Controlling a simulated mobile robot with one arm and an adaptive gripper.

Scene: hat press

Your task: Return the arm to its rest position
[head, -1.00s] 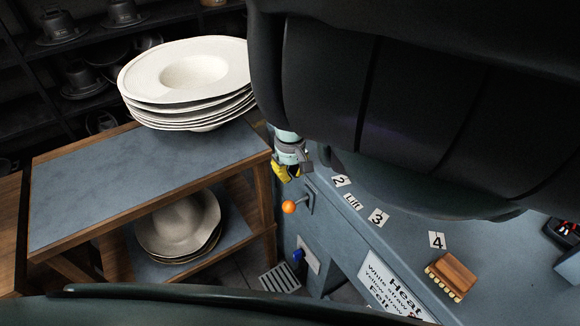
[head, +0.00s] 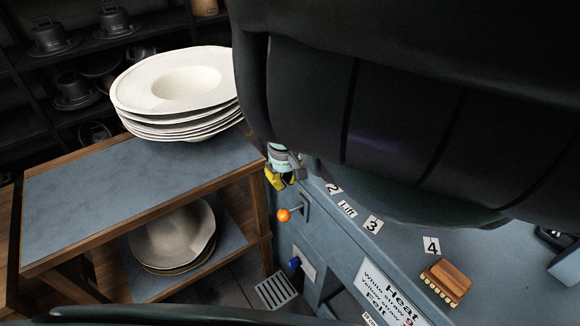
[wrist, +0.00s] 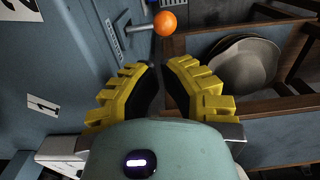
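My gripper (head: 279,181), with yellow fingers, hangs between the wooden shelf unit and the blue-grey press, just above the orange-knobbed lever. In the wrist view my gripper (wrist: 162,66) has a narrow gap between its dark finger pads, and nothing is held there. The orange knob (wrist: 165,23) shows beyond the fingertips, apart from them; in the head view the orange knob (head: 283,215) is just below the gripper. Most of my arm is hidden behind the large black shape at the top.
Pale hats (head: 178,92) are stacked on the shelf unit's top (head: 95,205); more hats (head: 172,235) lie on its lower shelf. A wooden brush (head: 446,281) sits on the press (head: 405,240) near label 4. Dark shelves with black hat forms (head: 55,35) stand behind.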

